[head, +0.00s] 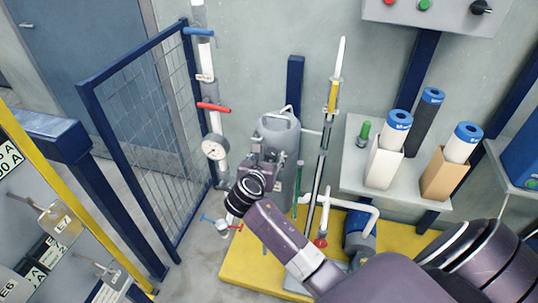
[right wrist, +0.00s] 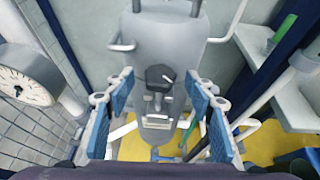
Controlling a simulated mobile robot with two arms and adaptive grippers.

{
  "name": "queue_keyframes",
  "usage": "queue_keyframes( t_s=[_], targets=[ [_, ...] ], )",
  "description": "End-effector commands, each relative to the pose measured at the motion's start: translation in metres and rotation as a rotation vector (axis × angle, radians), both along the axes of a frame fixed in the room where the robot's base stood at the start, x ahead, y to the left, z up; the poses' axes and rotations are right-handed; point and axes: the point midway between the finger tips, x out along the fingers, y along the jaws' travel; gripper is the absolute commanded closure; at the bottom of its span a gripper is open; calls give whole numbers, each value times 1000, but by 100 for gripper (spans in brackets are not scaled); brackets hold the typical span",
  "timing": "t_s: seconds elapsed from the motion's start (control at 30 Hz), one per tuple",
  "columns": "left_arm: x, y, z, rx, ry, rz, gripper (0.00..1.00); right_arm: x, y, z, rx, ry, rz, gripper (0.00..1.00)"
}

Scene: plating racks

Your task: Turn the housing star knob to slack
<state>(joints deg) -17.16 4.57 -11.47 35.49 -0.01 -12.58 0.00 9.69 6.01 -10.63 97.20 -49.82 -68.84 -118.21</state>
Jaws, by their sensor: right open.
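The grey filter housing (head: 282,130) stands against the wall in the head view, partly hidden by my right gripper. The right wrist view shows the same housing (right wrist: 158,40) ahead. A dark knob with a pale pointer mark (right wrist: 158,77), apparently the star knob, is on the front of the housing. My right gripper (head: 264,160) is in front of the housing. In the right wrist view my right gripper (right wrist: 160,98) is open, its blue-padded fingers on either side of the knob with gaps visible. No contact shows. My left gripper is out of view.
A pressure gauge (head: 214,147) and a red-handled pipe (head: 213,107) are left of the housing. A mesh gate (head: 140,130) stands further left. A shelf (head: 352,178) with filter cartridges is at right. A yellow platform (head: 240,262) lies below.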

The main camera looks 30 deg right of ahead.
Motion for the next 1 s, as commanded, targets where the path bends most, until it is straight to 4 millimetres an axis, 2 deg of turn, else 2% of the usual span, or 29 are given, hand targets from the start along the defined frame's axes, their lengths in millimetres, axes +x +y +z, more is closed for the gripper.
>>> queue_keyframes(
  t_s=[0.37,0.73,0.87,1.0],
  targets=[
    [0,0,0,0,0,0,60,4,-5,-3,2,0,1,52],
    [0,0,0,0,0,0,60,4,-5,-3,1,-1,1,92],
    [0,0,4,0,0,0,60,4,-5,-1,-1,-1,8,93],
    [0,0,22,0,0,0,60,3,-8,4,-6,2,51,93]
  ],
)
